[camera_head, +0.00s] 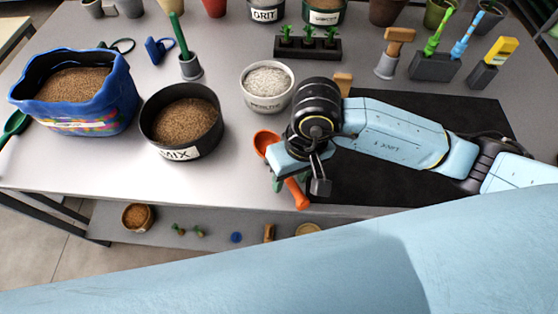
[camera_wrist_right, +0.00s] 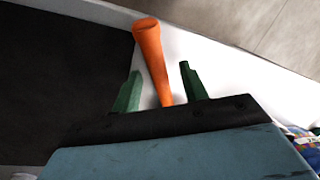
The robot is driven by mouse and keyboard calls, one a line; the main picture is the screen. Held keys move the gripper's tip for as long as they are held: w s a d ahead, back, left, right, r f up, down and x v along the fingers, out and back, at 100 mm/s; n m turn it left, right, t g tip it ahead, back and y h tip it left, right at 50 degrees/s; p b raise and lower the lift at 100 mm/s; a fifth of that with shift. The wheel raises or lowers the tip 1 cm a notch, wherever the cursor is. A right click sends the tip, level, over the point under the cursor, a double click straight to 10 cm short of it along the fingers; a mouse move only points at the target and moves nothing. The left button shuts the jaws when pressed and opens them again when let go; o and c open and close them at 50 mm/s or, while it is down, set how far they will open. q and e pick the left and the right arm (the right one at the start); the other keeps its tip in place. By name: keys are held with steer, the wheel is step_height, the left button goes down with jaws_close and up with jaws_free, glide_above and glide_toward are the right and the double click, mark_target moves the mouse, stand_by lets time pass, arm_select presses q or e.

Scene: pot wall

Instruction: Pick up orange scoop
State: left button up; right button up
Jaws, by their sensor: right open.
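The orange scoop (camera_head: 298,193) lies near the front edge of the table, its bowl (camera_head: 265,142) toward the back left and its handle toward the front. My right gripper (camera_head: 290,178) is over it and hides its middle part. In the right wrist view, the scoop's handle (camera_wrist_right: 152,55) runs between the two green fingers of the open right gripper (camera_wrist_right: 160,85), with gaps on both sides. Whether the handle is fully down between the fingertips is hard to tell. My left gripper is not in view.
A black mat (camera_head: 400,185) lies under my right arm. Behind the scoop stands a white pot of pale grit (camera_head: 267,85); to the left are a black MIX pot (camera_head: 182,145) and a blue soil bag (camera_head: 110,105). A lower shelf (camera_head: 190,238) holds small items.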

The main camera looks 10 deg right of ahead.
jaws_close()
step_height(320, 180, up, 10)
steer(key=c, duration=0.6)
jaws_free()
steer(key=shift+c, duration=0.2)
jaws_close()
